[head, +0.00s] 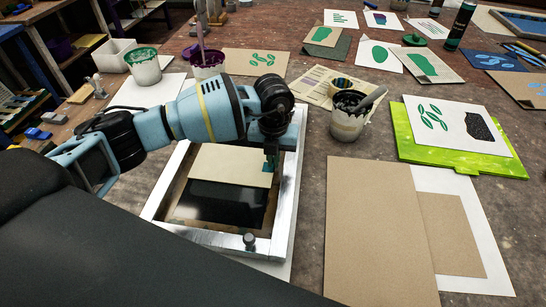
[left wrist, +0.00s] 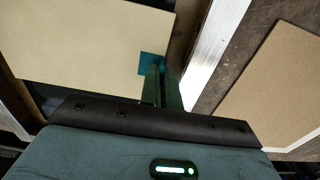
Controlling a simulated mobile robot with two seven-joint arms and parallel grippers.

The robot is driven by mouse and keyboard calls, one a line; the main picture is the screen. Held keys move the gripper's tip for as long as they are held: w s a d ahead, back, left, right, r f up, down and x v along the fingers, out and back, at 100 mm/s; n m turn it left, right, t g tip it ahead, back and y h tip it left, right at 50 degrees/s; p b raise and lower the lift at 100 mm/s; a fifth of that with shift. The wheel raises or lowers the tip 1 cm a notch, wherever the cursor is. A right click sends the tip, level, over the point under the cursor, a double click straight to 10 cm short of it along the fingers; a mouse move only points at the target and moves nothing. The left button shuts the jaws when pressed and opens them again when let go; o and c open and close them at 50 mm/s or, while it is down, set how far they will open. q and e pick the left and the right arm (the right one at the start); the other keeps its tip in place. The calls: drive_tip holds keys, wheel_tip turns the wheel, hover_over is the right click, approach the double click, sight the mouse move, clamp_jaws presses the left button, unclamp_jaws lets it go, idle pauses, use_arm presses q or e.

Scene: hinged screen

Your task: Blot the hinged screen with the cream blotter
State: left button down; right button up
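The hinged screen (head: 152,211) has a pale metal frame and lies on the worktable in the head view. The cream blotter (head: 235,164) lies over the far part of the dark, glossy mesh (head: 228,199); the near part is bare. In the left wrist view the blotter (left wrist: 70,38) fills the upper left, with a small teal tab (left wrist: 147,63) at its right edge. My left gripper (head: 271,160) is at that edge, inside the frame. Its fingers (left wrist: 162,88) look closed on the tab; the contact is partly hidden. My right gripper is not in view.
A dark ink pot (head: 347,122) with a tool stands right of the screen. A brown board (head: 378,225) lies nearer on the right. A lime tray (head: 450,160) with a print is beyond it. Green (head: 144,70) and purple (head: 207,66) pots stand behind my arm.

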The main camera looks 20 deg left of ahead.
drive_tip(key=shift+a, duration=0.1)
use_arm(q)
drive_tip(key=c, duration=1.5)
unclamp_jaws()
drive_tip(key=shift+c, duration=0.2)
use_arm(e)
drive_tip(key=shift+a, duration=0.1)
use_arm(q)
drive_tip(key=shift+o, duration=0.3)
